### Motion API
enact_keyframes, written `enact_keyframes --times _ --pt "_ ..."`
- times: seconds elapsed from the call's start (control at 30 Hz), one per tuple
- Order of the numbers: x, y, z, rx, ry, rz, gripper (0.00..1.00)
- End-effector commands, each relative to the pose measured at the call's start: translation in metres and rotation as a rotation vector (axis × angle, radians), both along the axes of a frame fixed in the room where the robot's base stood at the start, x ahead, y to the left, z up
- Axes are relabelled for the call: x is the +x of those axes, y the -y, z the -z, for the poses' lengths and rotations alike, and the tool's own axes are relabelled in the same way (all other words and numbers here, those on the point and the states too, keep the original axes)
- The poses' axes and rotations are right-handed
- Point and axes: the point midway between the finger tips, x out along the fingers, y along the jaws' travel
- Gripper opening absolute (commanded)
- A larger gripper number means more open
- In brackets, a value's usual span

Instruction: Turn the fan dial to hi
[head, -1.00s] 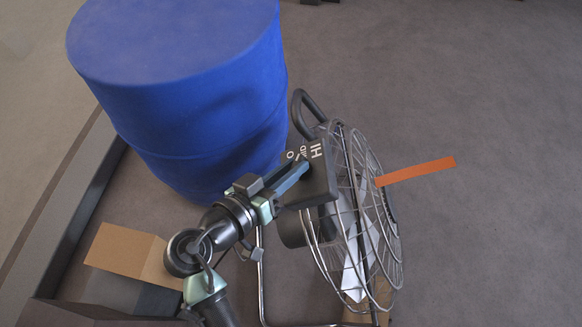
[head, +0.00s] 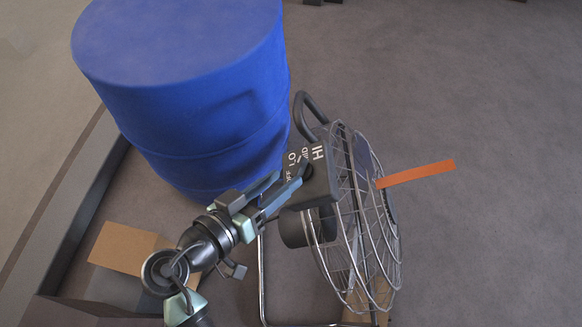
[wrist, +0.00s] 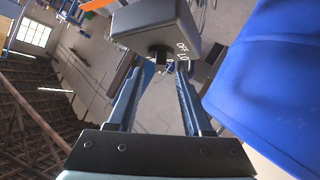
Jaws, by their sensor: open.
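The fan (head: 352,225) has a round wire cage and stands right of my arm. Its dark control box (head: 320,175) carries white HI, MID, LO and OFF marks, and it shows large in the wrist view (wrist: 158,25). The black dial (wrist: 160,54) sticks out of the box face in the wrist view, just ahead of my fingertips and in line with the gap between them. My gripper (head: 287,180) is open and empty at the box face, with its two fingers apart in the wrist view (wrist: 160,75). Which mark the dial points to, I cannot tell.
A big blue barrel (head: 185,90) stands close to the left of the fan and gripper. A cardboard box (head: 125,248) lies at lower left. Grey floor (head: 480,90) to the right is clear.

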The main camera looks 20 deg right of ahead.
Motion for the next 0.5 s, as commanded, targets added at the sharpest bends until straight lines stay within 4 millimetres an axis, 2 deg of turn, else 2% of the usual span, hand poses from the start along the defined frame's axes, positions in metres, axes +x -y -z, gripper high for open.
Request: enact_keyframes --times 0.03,0.2,0.33,0.5 --pt "-0.007 -0.011 -0.007 0.001 0.000 -0.004 0.50" --pt "-0.026 -0.040 -0.018 0.000 -0.001 -0.004 0.50" --pt "-0.038 -0.055 -0.025 0.000 0.001 -0.003 0.50" --pt "-0.046 -0.065 -0.028 0.000 -0.001 0.001 0.50"
